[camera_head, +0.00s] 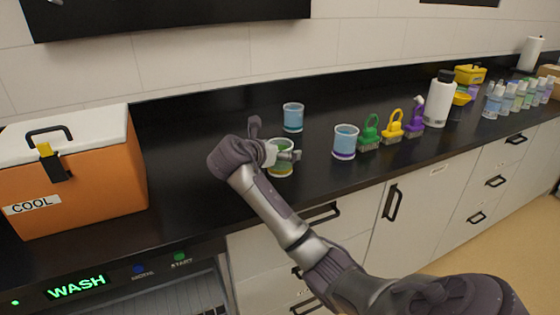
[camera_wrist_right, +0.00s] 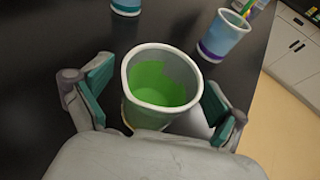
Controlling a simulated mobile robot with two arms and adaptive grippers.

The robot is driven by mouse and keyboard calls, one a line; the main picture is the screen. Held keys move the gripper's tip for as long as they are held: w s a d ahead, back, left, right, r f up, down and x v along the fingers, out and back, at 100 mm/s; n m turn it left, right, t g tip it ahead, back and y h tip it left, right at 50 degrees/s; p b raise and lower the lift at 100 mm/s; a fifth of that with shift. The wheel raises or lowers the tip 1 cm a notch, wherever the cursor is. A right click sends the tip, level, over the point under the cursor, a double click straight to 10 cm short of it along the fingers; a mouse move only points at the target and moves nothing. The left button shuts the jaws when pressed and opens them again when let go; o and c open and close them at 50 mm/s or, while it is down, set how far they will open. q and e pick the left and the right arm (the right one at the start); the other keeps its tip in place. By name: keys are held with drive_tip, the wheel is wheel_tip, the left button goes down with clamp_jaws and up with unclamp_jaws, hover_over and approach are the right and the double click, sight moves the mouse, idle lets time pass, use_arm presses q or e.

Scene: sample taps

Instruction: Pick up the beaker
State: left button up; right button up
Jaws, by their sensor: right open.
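A beaker with green liquid (camera_head: 281,169) stands upright on the black counter; in the right wrist view the same beaker (camera_wrist_right: 160,88) opens toward the camera. My right gripper (camera_head: 277,145) is at this beaker and partly hides it in the head view. In the right wrist view the right gripper (camera_wrist_right: 158,82) is open, one finger on each side of the beaker. I cannot tell whether either finger touches it. Two other beakers with blue contents stand near: one behind (camera_head: 293,118) and a purple-banded one to the right (camera_head: 345,142). My left gripper is not in view.
An orange cooler (camera_head: 85,185) stands at the left. Green (camera_head: 369,133), yellow (camera_head: 392,127) and purple (camera_head: 414,117) tagged items, a white bottle (camera_head: 439,98) and several small bottles line the counter to the right. The counter between cooler and beakers is clear.

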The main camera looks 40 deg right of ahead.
drive_tip(key=shift+c, duration=0.9)
drive_tip(key=c, duration=0.9)
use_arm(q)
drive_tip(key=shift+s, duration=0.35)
use_arm(e)
drive_tip(key=shift+r, duration=0.15)
